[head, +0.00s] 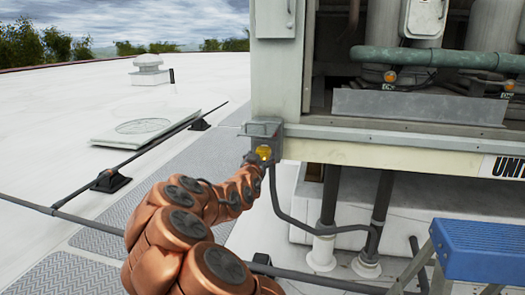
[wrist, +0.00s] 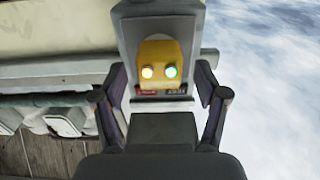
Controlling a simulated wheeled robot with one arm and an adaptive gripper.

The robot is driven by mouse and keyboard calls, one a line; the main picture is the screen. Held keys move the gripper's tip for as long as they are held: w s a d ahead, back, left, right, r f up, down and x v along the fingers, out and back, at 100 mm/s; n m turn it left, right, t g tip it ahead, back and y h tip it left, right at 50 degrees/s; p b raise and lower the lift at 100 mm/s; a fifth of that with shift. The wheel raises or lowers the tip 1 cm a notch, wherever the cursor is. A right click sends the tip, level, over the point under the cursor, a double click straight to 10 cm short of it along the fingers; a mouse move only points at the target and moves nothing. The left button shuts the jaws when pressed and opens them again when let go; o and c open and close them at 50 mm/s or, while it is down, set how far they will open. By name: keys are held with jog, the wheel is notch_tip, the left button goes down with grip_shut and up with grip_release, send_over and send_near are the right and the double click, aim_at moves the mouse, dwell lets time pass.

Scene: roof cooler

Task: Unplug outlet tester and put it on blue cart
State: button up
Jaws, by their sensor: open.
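The yellow outlet tester (head: 264,152) sits in a grey outlet box (head: 262,129) at the corner of the cooler unit. In the wrist view the tester (wrist: 160,64) faces me with two lit lamps, one orange-yellow and one green. My gripper (wrist: 161,100) is open, with one finger on each side below the tester, and nothing is held. In the head view my arm reaches up to the box and the fingers are mostly hidden by the wrist.
The cooler cabinet (head: 277,70) rises behind the box, with pipes and a cable below it. A long rod on black supports (head: 110,180) crosses the roof at left. A white roof hatch (head: 145,130) lies beyond. Open roof is at the left.

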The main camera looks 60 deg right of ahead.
aim_at(261, 156)
jog(key=shift+p+x, duration=0.45)
jog(key=shift+x, duration=0.85)
dwell(0.7)
grip_shut()
dwell(0.5)
jog(key=shift+s+a+f, duration=0.1)
jog(key=shift+b+v, duration=0.9)
jog(key=shift+v, duration=2)
